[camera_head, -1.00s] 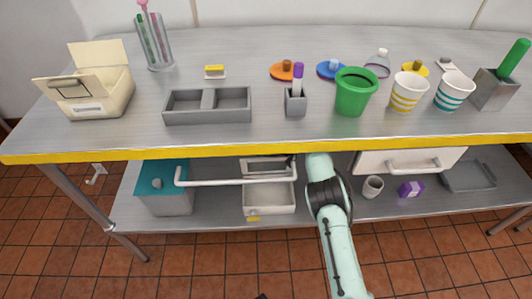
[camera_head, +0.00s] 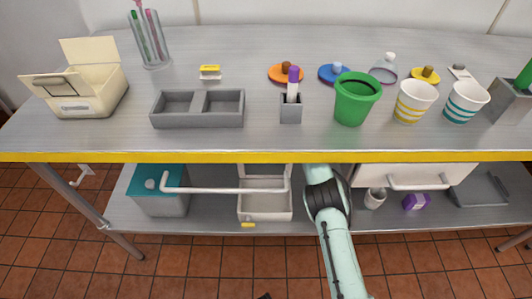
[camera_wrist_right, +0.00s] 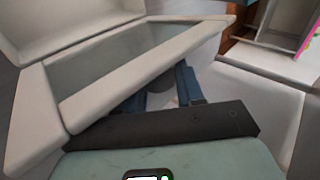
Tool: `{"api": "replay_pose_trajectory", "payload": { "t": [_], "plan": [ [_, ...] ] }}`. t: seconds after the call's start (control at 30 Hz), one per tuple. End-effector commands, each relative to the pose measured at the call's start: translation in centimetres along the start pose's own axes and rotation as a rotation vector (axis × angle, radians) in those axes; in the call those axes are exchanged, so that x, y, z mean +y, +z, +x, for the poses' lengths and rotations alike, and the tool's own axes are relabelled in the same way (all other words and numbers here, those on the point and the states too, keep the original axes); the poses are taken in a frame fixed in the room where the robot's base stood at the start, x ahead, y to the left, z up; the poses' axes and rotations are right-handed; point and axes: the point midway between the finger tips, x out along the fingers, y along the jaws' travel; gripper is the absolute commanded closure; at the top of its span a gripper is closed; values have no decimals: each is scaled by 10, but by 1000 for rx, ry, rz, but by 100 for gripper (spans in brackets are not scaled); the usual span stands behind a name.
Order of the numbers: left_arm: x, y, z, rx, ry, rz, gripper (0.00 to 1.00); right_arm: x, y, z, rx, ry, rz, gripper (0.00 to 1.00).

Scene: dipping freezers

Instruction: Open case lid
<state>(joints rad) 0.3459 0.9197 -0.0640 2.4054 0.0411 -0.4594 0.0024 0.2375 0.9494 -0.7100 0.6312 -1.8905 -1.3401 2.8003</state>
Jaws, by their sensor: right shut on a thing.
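A pale case (camera_head: 266,216) sits on the lower shelf under the table. Its lid (camera_head: 264,172) stands raised at the back, and its inside shows empty. In the right wrist view, a pale rimmed part of the case (camera_wrist_right: 140,82) fills the upper left. My right arm reaches under the table beside the case; the gripper is hidden in the head view. In the right wrist view, my right gripper (camera_wrist_right: 163,92) has its blue fingers close under the rim, shut on a part of the case; which part is unclear. My left gripper is out of view.
A white bar (camera_head: 225,190) runs in front of the case. A teal-topped bin (camera_head: 165,205) stands left. A white drawer (camera_head: 425,175), a small cup (camera_head: 375,198) and a purple box (camera_head: 417,202) are to the right. The table's yellow edge (camera_head: 230,156) hangs above.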

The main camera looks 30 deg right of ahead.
Motion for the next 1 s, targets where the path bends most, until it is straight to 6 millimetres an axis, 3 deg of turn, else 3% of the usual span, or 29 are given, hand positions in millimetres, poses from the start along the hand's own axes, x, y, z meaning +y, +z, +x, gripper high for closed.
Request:
{"api": "replay_pose_trajectory", "payload": {
  "t": [0.27,0.3,0.33,1.0],
  "plan": [
    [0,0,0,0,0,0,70,0,-1,-2,2,0,0,100],
    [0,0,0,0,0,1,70,0,-1,-2,2,0,0,50],
    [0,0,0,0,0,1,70,0,-1,-2,2,0,0,43],
    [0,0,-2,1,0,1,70,6,-3,-7,15,-1,-12,43]
  ]
}}
